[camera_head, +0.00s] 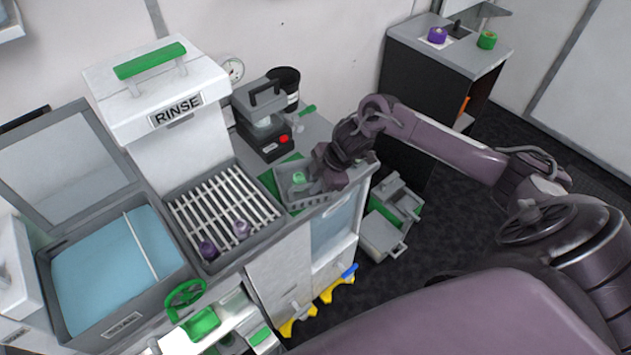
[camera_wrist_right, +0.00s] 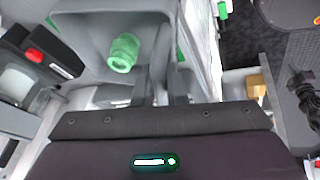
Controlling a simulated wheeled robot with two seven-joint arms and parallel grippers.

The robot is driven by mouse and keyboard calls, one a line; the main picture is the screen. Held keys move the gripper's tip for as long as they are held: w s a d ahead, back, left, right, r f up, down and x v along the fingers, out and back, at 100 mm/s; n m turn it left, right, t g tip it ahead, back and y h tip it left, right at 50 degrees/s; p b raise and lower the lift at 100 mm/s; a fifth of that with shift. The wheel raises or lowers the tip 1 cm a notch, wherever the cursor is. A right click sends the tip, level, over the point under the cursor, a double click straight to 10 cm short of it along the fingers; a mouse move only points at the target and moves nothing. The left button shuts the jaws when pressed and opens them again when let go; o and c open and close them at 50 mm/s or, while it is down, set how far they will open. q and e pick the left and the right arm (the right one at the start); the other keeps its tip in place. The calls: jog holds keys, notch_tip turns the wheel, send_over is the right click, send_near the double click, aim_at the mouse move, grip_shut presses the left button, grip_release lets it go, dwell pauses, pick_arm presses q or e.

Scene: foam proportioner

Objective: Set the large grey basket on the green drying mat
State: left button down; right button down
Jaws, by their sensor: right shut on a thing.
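The large grey basket (camera_head: 312,200) is at the right end of the counter, with a pale green fitting (camera_head: 298,178) inside. Parts of the green drying mat (camera_head: 268,182) show beside and behind it; the basket hides the rest. I cannot tell whether the basket touches the mat or is slightly above it. My right gripper (camera_head: 327,180) is shut on the basket's right side. In the right wrist view the basket (camera_wrist_right: 88,30) fills the upper left, and the gripper fingers (camera_wrist_right: 160,85) are at its wall. My left gripper is not in view.
A black and grey device (camera_head: 262,122) with a red button stands just behind the basket. The slatted rinse tray (camera_head: 228,215) with purple fittings lies to its left. Open grey bins (camera_head: 385,235) stand on the floor at right, below the counter edge.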

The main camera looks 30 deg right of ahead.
jog(key=c, duration=1.5)
grip_release()
jog(key=b+v, duration=0.2)
jog(key=v, duration=1)
jog(key=shift+s, duration=0.1)
